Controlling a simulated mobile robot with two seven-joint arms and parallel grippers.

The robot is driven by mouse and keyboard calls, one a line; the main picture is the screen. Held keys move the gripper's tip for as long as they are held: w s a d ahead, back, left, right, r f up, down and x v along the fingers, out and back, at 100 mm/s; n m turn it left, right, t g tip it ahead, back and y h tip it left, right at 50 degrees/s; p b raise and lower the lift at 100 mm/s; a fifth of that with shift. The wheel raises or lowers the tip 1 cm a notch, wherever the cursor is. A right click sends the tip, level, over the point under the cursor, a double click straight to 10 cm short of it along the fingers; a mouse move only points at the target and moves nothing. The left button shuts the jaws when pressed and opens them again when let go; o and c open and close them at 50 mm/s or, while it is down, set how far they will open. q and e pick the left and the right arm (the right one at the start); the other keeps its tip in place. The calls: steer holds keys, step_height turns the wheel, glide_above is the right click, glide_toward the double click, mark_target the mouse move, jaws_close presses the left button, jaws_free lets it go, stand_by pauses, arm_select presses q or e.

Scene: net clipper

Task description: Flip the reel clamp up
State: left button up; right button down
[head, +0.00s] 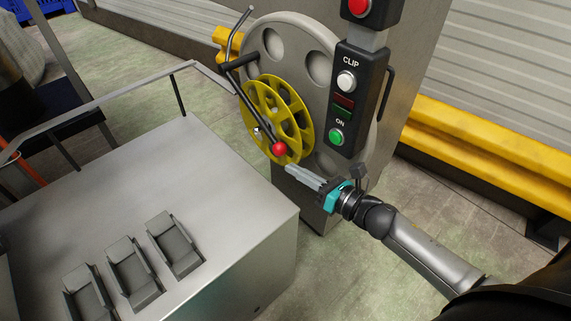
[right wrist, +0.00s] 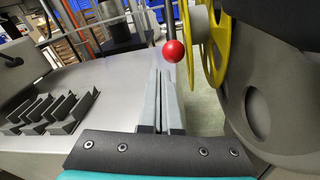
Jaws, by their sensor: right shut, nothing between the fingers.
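The reel clamp is a black lever (head: 258,115) with a red ball knob (head: 279,148), lying across the front of the yellow reel (head: 264,98) with the knob low and to the right. My right gripper (head: 289,169) is shut and empty, its fingertips just below the knob in the head view. In the right wrist view the closed fingers (right wrist: 161,73) point forward. The red knob (right wrist: 174,51) is just beyond and slightly right of the tips, and the yellow reel (right wrist: 211,45) is to the right. I cannot tell whether tips and knob touch. My left gripper is not in view.
A control box (head: 348,100) with CLIP and ON buttons stands right of the reel. A metal table (head: 235,245) with several grey angled holders (head: 175,245) lies left and below. A rail (head: 130,84) runs along its back. Yellow barriers (head: 480,140) stand at right.

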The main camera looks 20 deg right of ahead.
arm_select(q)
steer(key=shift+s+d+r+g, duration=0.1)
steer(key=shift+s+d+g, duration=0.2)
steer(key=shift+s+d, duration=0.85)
arm_select(e)
steer(key=v, duration=0.5)
steer(key=shift+s+d, duration=0.1)
steer(key=shift+s, duration=0.3)
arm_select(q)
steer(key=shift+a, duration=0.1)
